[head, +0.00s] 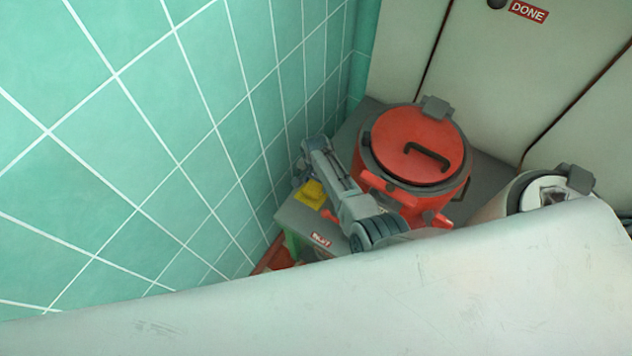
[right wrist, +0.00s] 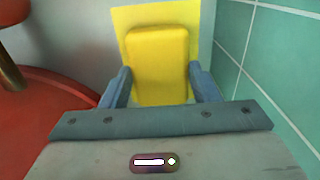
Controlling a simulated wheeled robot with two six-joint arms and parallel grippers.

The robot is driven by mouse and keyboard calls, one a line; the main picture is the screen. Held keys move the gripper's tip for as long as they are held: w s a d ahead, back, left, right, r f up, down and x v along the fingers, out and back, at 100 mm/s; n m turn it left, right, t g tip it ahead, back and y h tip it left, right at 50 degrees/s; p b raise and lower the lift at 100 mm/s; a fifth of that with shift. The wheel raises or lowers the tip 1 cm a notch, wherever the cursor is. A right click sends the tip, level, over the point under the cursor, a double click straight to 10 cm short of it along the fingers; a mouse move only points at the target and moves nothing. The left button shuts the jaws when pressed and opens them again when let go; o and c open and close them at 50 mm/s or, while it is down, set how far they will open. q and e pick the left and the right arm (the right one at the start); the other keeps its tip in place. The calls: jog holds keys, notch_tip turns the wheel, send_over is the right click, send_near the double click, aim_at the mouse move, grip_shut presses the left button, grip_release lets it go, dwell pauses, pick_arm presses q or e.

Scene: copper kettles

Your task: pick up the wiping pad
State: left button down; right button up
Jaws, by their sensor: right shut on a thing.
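The wiping pad (right wrist: 158,62) is a thick yellow block with rounded edges. In the right wrist view it sits between the two blue fingers of my right gripper (right wrist: 160,88), which is shut on it. A flat, paler yellow square (right wrist: 128,20) shows behind the pad. In the head view the yellow pad (head: 311,193) is small, on the grey surface beside the tiled wall, with my right gripper (head: 300,179) at it. I cannot tell whether the pad touches the surface. My left gripper is out of view.
A red lidded kettle (head: 420,148) stands close to the right of my right arm. A pale vessel (head: 540,190) stands further right. The green tiled wall (head: 150,130) is close on the left. Pale panels (head: 500,75) close off the back, one labelled DONE.

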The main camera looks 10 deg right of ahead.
notch_tip(320, 180, up, 9)
jog(key=p, duration=0.9)
notch_tip(320, 180, up, 8)
send_over(316, 184)
jog(key=shift+r, duration=0.2)
